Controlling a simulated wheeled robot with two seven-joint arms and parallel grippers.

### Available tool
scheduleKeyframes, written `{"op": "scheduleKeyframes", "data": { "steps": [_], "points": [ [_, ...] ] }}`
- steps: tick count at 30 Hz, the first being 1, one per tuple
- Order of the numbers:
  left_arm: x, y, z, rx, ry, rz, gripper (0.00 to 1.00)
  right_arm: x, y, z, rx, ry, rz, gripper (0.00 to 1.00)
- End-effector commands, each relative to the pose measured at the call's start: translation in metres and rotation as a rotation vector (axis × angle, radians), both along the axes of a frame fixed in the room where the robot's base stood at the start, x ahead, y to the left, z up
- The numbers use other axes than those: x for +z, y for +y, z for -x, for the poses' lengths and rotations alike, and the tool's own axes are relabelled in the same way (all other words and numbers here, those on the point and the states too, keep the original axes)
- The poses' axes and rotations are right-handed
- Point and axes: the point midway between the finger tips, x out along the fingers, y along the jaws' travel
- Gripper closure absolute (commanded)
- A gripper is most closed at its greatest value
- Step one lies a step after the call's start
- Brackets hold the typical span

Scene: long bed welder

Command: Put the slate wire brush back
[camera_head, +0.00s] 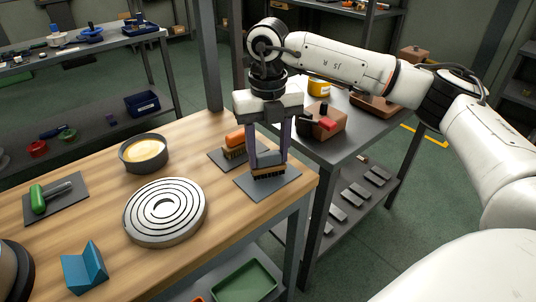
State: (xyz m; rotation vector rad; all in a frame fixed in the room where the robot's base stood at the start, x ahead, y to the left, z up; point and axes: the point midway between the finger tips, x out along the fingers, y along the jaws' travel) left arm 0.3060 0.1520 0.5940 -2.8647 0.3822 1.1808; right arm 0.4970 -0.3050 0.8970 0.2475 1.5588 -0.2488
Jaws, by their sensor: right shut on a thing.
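The slate wire brush (269,171) has a grey-blue block and dark bristles pointing down. It is at a dark grey mat (254,190) near the right end of the wooden bench. My right gripper (268,158) points down from above with its fingers shut around the brush's block. The bristles are at or just above the mat; I cannot tell if they touch. An orange-topped brush (235,140) with pale bristles sits on another dark mat (221,158) just behind and left.
On the wooden bench (110,151) are a round grooved plate (165,211), a bowl of yellowish stuff (143,152), a blue angled block (85,268) and a green-handled tool (38,198) on a mat. A grey table (356,137) with a brown box stands right.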

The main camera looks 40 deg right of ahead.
Motion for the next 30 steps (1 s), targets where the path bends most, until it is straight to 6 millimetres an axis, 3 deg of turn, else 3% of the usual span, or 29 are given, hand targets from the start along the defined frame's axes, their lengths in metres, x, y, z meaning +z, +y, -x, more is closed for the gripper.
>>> {"op": "scheduleKeyframes", "data": {
  "steps": [12,13,16,25,30],
  "points": [
    [-0.003,-0.001,0.0,-0.001,0.001,0.0,0.69,-0.012,0.0,0.0,0.001,-0.001,-0.001,0.79],
    [-0.003,-0.001,0.0,-0.001,0.002,0.0,0.69,-0.012,0.0,0.0,0.001,0.0,-0.001,0.52],
    [-0.003,-0.001,0.001,-0.001,0.004,0.0,0.69,-0.011,0.0,0.0,0.002,0.0,-0.001,0.35],
    [-0.003,-0.001,0.001,-0.001,0.006,0.001,0.69,-0.01,0.0,0.0,0.002,-0.001,-0.001,0.35],
    [-0.002,-0.001,0.002,-0.001,0.007,0.0,0.69,0.005,0.001,-0.001,0.002,-0.003,-0.001,0.35]
  ]
}}
